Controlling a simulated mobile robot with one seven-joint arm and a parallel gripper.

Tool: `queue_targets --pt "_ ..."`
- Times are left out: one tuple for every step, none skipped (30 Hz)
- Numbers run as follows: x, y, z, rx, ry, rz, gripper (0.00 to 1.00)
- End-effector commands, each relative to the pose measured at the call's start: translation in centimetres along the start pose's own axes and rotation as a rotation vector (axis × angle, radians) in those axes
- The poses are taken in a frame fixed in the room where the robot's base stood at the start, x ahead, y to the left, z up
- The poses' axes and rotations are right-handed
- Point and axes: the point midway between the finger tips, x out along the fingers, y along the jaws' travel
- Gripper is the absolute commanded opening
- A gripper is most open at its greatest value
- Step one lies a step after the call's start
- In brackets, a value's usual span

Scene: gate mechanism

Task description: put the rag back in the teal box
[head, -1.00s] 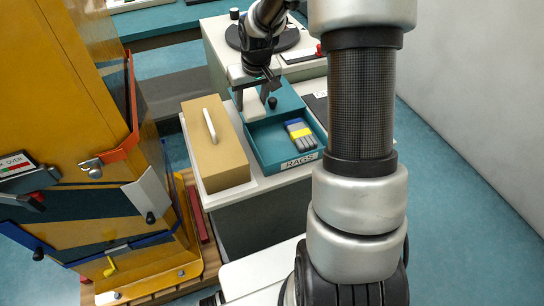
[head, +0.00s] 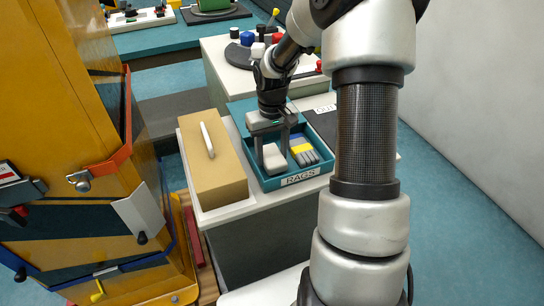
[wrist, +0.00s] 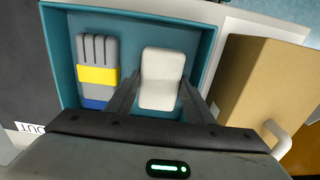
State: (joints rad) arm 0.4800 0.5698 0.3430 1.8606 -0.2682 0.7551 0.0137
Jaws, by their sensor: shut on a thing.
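The rag (head: 274,158) is a small off-white block with rounded edges. My gripper (head: 272,150) points down over the teal box (head: 262,184) and is shut on the rag, with a finger on each side. The box is open-topped, with a "RAGS" label on its front wall. In the wrist view the rag (wrist: 162,78) lies within the outline of the box walls (wrist: 140,16), between the fingers. I cannot tell whether it touches the box floor. A grey glove-like item (wrist: 97,70) with a yellow band and blue end lies in the box beside the rag.
A tan box (head: 215,165) with a white handle stands left of the teal box on the same white-topped stand. A dark mat (head: 322,122) lies to the right. The yellow gate panel (head: 60,160) with levers rises at the left. Coloured knobs stand behind.

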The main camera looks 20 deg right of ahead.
Motion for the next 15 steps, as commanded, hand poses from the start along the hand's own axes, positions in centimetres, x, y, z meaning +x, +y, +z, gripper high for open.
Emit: queue_targets --pt "0.80 -0.03 0.03 -0.001 -0.001 -0.001 0.30" --pt "0.96 -0.01 0.02 -0.001 0.000 0.000 0.30" --pt "1.03 0.00 0.00 -0.001 0.001 0.000 0.30" --pt "1.00 0.00 -0.01 -0.001 0.001 0.001 0.30" --pt "0.97 0.01 -0.01 -0.001 0.001 0.001 0.30" --pt "0.98 0.00 0.01 -0.001 0.001 0.001 0.30" --pt "0.99 0.00 0.01 -0.001 0.000 0.000 0.30" --pt "1.01 0.00 0.02 -0.001 0.000 0.000 0.49" --pt "1.02 0.00 0.04 -0.001 0.000 0.000 0.56" --pt "1.02 0.00 0.04 -0.001 0.000 0.000 0.56" --pt "1.02 -0.01 0.04 -0.001 0.000 0.000 0.56" --pt "1.01 -0.01 0.03 -0.001 0.000 0.000 0.56" --pt "1.00 0.00 0.03 -0.001 0.000 0.000 0.56" --pt "0.99 -0.01 0.02 -0.001 0.000 0.000 0.56" --pt "0.98 0.00 0.02 -0.001 0.000 0.000 0.56"
